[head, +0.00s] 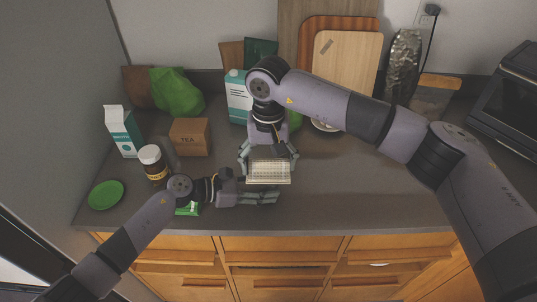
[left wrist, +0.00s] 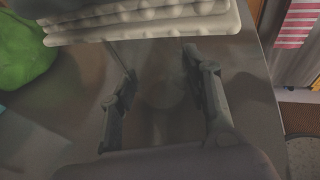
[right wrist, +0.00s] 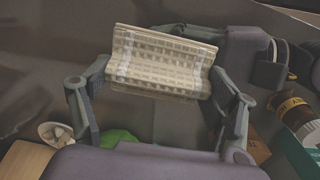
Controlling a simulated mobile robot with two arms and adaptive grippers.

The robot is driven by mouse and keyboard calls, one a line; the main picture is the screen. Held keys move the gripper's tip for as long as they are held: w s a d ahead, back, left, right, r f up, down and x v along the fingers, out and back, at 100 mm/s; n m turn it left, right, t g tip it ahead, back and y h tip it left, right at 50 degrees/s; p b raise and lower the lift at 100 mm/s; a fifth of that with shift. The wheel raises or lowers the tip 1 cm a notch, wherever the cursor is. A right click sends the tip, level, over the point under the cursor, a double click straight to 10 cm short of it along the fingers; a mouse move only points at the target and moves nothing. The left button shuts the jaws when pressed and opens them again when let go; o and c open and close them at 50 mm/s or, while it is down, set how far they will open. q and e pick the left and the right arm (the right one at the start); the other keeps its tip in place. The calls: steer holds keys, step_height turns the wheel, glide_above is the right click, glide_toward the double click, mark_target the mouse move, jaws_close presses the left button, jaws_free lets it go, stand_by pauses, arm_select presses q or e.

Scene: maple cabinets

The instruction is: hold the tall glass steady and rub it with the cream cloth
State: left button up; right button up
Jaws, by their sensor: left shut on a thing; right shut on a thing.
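The cream cloth (head: 269,173) is a folded, ribbed pad. My right gripper (head: 268,158) is shut on it, with a finger at each side; the right wrist view shows the cloth (right wrist: 160,62) between the fingertips. My left gripper (head: 259,197) is just below and in front of the cloth in the head view. In the left wrist view a faint, clear tall glass (left wrist: 165,95) stands between the left fingers, which are shut on it. The cloth (left wrist: 145,22) is close above the glass there; I cannot tell whether they touch. The glass is hardly visible in the head view.
A tea box (head: 190,137), a brown jar (head: 152,162), a milk carton (head: 122,131) and a green plate (head: 106,195) stand at the left. Cutting boards (head: 345,68) lean on the back wall. The counter right of the grippers (head: 350,185) is clear.

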steer(key=shift+s+f, duration=0.1)
steer(key=shift+s, duration=0.45)
steer(key=shift+w, duration=2.7)
steer(key=shift+s, duration=2.6)
steer(key=shift+r, duration=4.15)
arm_select(q)
steer(key=o, duration=0.9)
steer(key=shift+o, duration=0.2)
